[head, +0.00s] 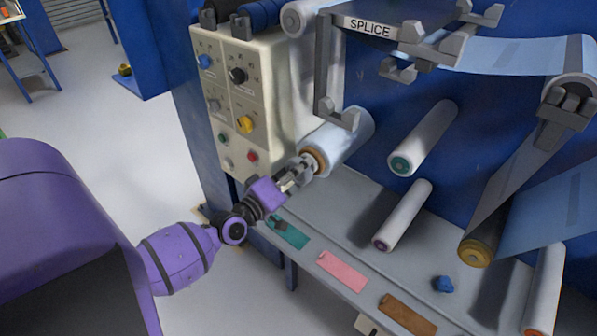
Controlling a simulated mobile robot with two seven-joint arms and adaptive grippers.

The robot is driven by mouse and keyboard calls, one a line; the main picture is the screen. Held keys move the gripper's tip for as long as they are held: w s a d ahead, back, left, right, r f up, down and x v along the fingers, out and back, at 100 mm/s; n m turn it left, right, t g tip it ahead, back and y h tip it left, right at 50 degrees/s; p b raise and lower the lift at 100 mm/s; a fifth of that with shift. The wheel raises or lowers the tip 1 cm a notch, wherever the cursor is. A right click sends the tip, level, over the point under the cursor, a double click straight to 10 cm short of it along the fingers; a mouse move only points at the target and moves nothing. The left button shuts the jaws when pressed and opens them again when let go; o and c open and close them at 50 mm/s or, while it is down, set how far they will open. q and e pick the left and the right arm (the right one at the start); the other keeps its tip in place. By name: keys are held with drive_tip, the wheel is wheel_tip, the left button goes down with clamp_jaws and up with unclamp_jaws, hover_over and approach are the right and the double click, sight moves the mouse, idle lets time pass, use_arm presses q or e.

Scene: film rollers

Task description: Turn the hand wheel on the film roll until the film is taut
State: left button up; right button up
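The film roll (345,138) is a pale cylinder with a brown-orange end, mounted on the blue machine wall under the splice frame. A small wheel-like part at its near end (314,160) is partly covered by my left gripper (303,168), so the hand wheel's outline is hard to make out. My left gripper comes from the lower left and its fingertips are at that end, seemingly touching it; finger opening and grip are too small to tell. Pale film (318,85) hangs above the roll with an uneven, wavy look. My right gripper is not in view.
A control panel (233,97) with knobs and buttons stands left of the roll. White rollers (425,138) (403,215) stick out to the right. A grey ledge below holds teal (290,233), pink (342,271) and brown (408,314) pieces and a blue lump (443,285).

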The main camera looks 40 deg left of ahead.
use_arm(q)
drive_tip(key=shift+d, duration=0.1)
idle(0.4)
drive_tip(key=o, duration=1.1)
drive_tip(key=shift+s, duration=0.3)
drive_tip(key=s, duration=0.7)
drive_tip(key=s+a, duration=0.1)
drive_tip(key=s, duration=0.3)
drive_tip(key=shift+s, duration=0.2)
